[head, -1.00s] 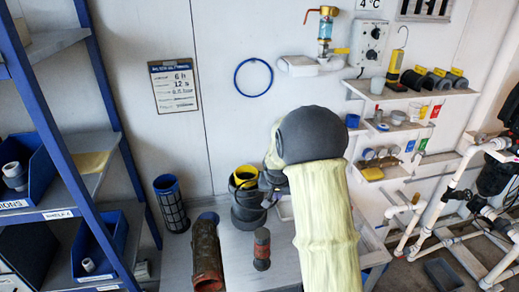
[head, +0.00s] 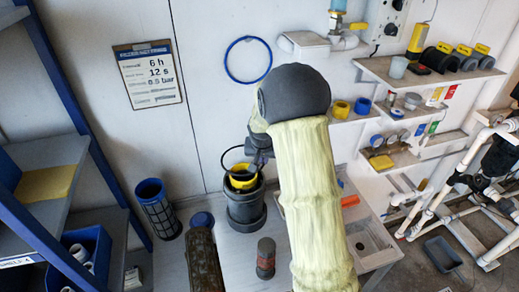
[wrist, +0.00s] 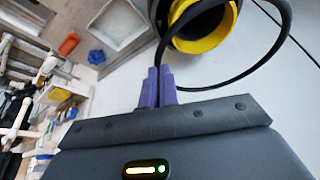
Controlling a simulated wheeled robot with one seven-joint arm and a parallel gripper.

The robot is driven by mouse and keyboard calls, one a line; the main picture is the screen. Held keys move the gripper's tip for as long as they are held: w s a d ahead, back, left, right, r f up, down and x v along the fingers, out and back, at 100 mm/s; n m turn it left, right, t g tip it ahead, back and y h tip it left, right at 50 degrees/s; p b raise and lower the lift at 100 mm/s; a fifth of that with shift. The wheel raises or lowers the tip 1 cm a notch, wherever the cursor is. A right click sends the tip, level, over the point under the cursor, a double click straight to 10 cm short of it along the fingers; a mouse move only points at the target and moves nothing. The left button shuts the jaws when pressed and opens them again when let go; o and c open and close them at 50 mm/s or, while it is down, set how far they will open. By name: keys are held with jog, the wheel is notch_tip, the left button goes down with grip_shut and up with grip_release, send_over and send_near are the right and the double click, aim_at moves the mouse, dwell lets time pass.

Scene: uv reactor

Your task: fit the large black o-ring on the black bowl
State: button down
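The black bowl (head: 246,212) stands upright on the bench, with a yellow ring (head: 243,181) in its mouth. In the wrist view the bowl (wrist: 183,10) and its yellow ring (wrist: 213,38) are at the top, cut off by the frame. My gripper (wrist: 160,72) has its purple fingers close together, shut on the large black o-ring (wrist: 262,62). The o-ring loops out past the bowl's mouth in the wrist view. In the head view the o-ring (head: 223,158) shows as a thin loop just above the bowl. My arm hides part of the gripper (head: 259,158) there.
A black mesh cylinder (head: 158,210) stands left of the bowl. A dark brown tube (head: 203,260) and a small dark cylinder (head: 265,258) stand in front. A blue ring (head: 248,60) hangs on the wall.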

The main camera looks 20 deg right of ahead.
jog(key=shift+w, duration=0.25)
jog(key=shift+s, duration=0.1)
jog(key=shift+f+b, duration=1.55)
jog(key=shift+f, duration=0.85)
jog(key=shift+b, duration=0.35)
jog(key=shift+f, duration=0.1)
dwell(0.5)
jog(key=shift+f+b, duration=0.3)
jog(key=shift+b, duration=0.05)
jog(key=shift+f+b, duration=1.55)
jog(key=shift+f, duration=0.45)
